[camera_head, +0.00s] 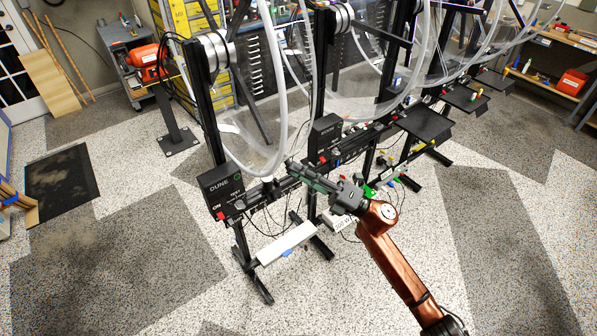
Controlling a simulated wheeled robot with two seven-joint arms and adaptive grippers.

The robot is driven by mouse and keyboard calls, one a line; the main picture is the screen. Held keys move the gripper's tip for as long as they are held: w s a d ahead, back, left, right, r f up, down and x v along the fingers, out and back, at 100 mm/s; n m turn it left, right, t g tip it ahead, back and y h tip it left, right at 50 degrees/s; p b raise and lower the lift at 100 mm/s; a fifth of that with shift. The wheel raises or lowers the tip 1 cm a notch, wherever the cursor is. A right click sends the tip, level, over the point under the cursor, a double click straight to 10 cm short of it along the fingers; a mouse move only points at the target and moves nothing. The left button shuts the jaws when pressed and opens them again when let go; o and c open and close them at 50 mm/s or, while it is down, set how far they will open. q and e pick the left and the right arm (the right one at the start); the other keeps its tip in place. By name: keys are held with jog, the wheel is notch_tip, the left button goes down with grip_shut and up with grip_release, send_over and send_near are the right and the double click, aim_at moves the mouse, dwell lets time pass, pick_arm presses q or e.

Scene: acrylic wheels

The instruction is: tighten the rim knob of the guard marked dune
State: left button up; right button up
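The box marked DUNE (221,187) sits at the left end of the row of stands, with a red switch at its lower front. A clear round guard (262,168) with a pale rim stands upright just behind and right of it. A small dark part (268,186) shows at the guard's lower rim; I cannot tell for sure that it is the rim knob. My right gripper (291,169) reaches in from the right, its tips just right of the lower rim. It is too small to tell whether its fingers are open or touching anything. My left gripper is out of view.
More stands with clear wheels run toward the upper right, the nearest with another black box (325,135). A white bar (287,244) lies low between the stand's feet. A black mat (62,185) lies at left. The floor in front is clear.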

jog(key=o, duration=0.4)
jog(key=v, duration=1.2)
jog(key=shift+f, duration=0.1)
